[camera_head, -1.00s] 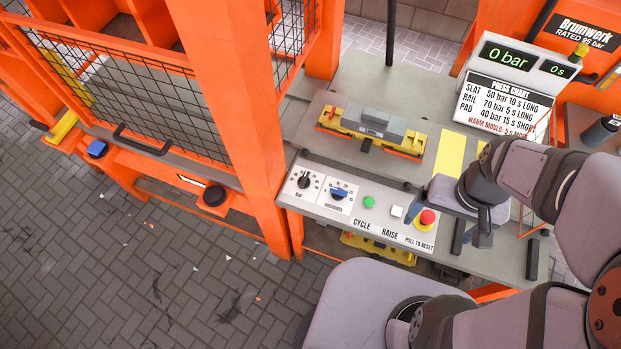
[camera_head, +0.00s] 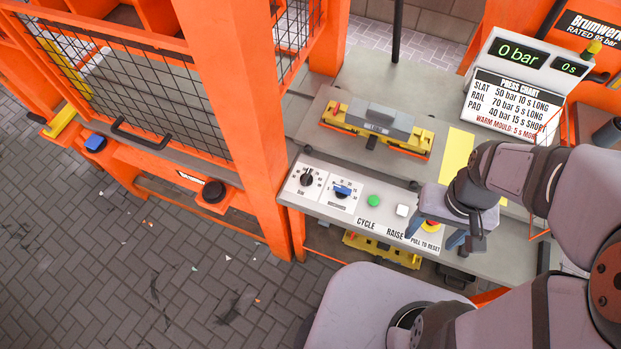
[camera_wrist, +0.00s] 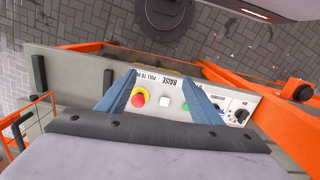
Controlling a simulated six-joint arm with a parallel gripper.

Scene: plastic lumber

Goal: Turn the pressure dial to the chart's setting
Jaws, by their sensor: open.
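The pressure dial, a black knob on a white scale plate marked bar (camera_head: 306,178), sits at the left end of the control panel. It also shows at the right in the wrist view (camera_wrist: 241,116). A blue-knobbed dial (camera_head: 342,191) is just right of it. The press chart (camera_head: 511,105) lists SLAT 50 bar, RAIL 70 bar and PAD 40 bar. The display (camera_head: 517,53) reads 0 bar. My gripper (camera_head: 434,235) is open and empty over the panel's right end, well right of the dial. In the wrist view its fingers (camera_wrist: 158,82) straddle the red button's area.
An orange post (camera_head: 232,110) rises close left of the panel. A grey-and-yellow mould (camera_head: 375,130) sits behind.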

